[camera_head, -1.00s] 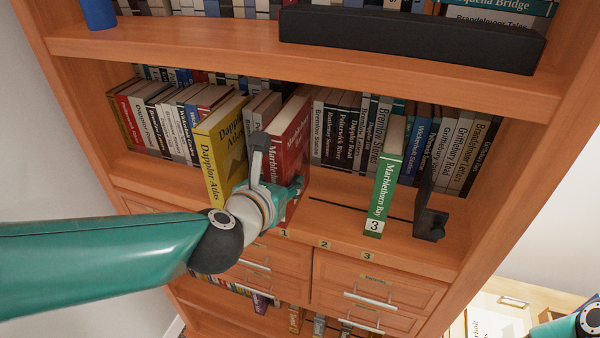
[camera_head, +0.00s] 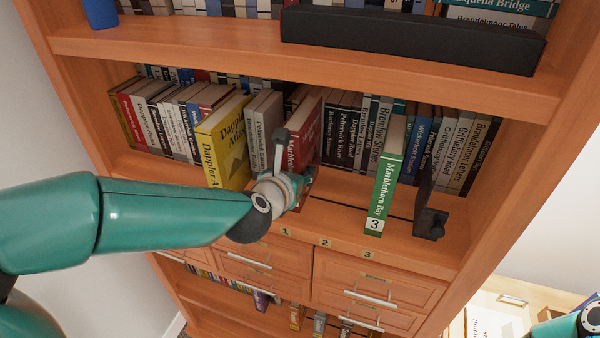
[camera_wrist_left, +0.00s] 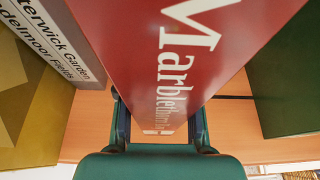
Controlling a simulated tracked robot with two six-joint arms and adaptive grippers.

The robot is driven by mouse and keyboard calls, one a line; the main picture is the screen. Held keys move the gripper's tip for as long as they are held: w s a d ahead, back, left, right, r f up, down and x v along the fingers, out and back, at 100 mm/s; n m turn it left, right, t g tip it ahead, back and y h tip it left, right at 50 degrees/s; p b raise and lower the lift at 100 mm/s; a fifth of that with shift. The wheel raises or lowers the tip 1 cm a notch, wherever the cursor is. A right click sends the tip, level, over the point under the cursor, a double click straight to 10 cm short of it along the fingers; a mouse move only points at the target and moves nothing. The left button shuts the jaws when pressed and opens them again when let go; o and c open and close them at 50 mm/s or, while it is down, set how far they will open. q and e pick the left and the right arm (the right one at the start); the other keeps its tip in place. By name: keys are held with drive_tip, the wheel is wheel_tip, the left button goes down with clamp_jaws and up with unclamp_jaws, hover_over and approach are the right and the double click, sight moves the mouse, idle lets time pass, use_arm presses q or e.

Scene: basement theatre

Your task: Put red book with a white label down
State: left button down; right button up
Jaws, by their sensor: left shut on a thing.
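The red book (camera_head: 307,128), lettered "Marblethorn" in white, stands upright at the middle shelf, above the "1" tag. In the left wrist view its red spine (camera_wrist_left: 185,65) fills the middle, and a small pale label shows low between the fingers. My left gripper (camera_head: 292,178) is shut on the lower part of the spine. The book's base is mostly hidden by the gripper, so I cannot tell if it touches the shelf board. My right gripper is out of view; only a bit of my right arm shows at the lower right corner.
A yellow atlas (camera_head: 224,146) and grey books stand left of the red book. The green book (camera_head: 384,190) tagged 3 stands to the right, with bare board (camera_head: 335,215) between. A black bookend (camera_head: 430,220) stands beyond it. The upper shelf (camera_head: 200,50) overhangs. Drawers (camera_head: 380,285) are below.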

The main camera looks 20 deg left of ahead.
use_arm(q)
drive_tip(key=c, duration=0.7)
unclamp_jaws()
drive_tip(key=shift+f, duration=0.15)
drive_tip(key=shift+c, duration=0.2)
drive_tip(key=shift+s+r, duration=0.1)
drive_tip(key=shift+r, duration=0.2)
drive_tip(key=v, duration=1.1)
drive_tip(key=shift+s+p, duration=0.45)
